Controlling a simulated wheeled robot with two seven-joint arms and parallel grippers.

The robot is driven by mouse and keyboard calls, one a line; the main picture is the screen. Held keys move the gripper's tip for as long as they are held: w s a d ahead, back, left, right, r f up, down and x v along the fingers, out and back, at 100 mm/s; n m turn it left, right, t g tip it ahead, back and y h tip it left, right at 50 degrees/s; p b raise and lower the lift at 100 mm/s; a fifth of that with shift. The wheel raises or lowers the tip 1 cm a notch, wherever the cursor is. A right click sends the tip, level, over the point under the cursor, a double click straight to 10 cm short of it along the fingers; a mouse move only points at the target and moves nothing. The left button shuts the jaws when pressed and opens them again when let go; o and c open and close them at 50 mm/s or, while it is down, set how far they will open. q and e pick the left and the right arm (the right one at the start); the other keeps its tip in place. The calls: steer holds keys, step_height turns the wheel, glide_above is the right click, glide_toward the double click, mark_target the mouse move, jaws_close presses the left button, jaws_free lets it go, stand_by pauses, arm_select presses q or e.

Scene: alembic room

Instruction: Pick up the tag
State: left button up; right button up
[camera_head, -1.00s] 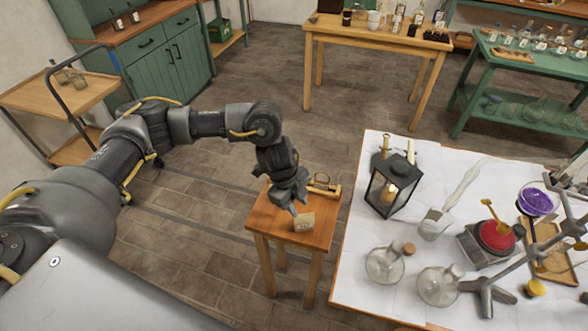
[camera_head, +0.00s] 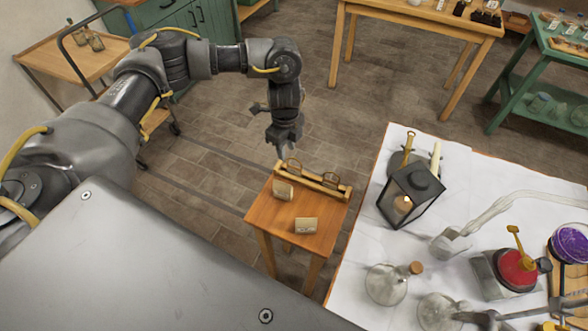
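Two small tan cards that look like tags are on the small wooden stool (camera_head: 262,212). One tag (camera_head: 283,190) stands tilted near the left end of a wooden holder, and I cannot tell whether it touches it. The other tag (camera_head: 305,225) is nearer the front edge and bears small dark marks too small to read. My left gripper (camera_head: 285,146) is just beyond the stool's back left corner, pointing down, above and apart from both tags. Its fingers look apart, with nothing visible between them. My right gripper is out of view.
The wooden holder with round wire-like frames (camera_head: 312,172) lies along the stool's back. Right of the stool, a white-covered table (camera_head: 362,252) carries a lantern (camera_head: 411,196), glass flasks (camera_head: 386,285) and a metal stand. A wooden cart (camera_head: 100,62) stands back left. Open floor lies behind the stool.

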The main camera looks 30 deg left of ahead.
mark_target(288, 164)
arm_select(q)
steer(key=shift+w+f, duration=0.25)
steer(key=shift+f, duration=1)
step_height(288, 164, down, 5)
steer(key=shift+f, duration=0.1)
steer(key=shift+d, duration=0.1)
jaws_close()
